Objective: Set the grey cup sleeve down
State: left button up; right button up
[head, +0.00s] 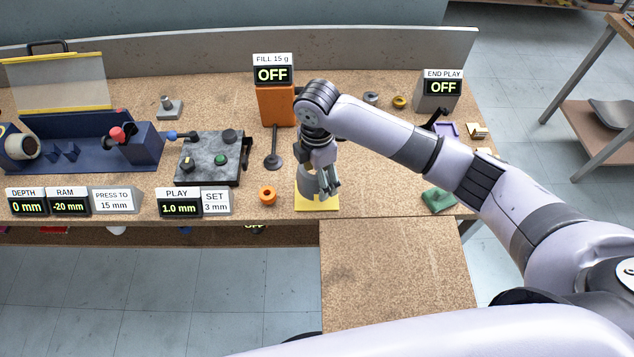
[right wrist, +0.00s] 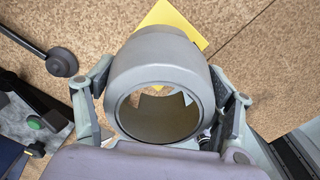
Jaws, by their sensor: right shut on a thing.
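The grey cup sleeve (right wrist: 160,75) is a thick open ring in the right wrist view. My right gripper (right wrist: 160,105) is shut on it, with a finger at each side. In the head view the sleeve (head: 307,183) is partly hidden by my right gripper (head: 324,186), which points down over the yellow mat (head: 317,204). The yellow mat (right wrist: 178,18) also shows beyond the sleeve and a bit of yellow through its opening. I cannot tell whether the sleeve touches the mat. My left gripper is not in view.
A grey-topped device (head: 210,158) is further left. A green piece (head: 439,201) lies right, with bare board between.

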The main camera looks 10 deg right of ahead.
jog(key=shift+f, duration=2.3)
jog(key=shift+f, duration=0.15)
jog(key=o, duration=1.1)
jog(key=shift+o, duration=0.2)
notch_tip(320, 180, up, 12)
jog(key=shift+r+b, duration=0.2)
jog(key=shift+b, duration=0.15)
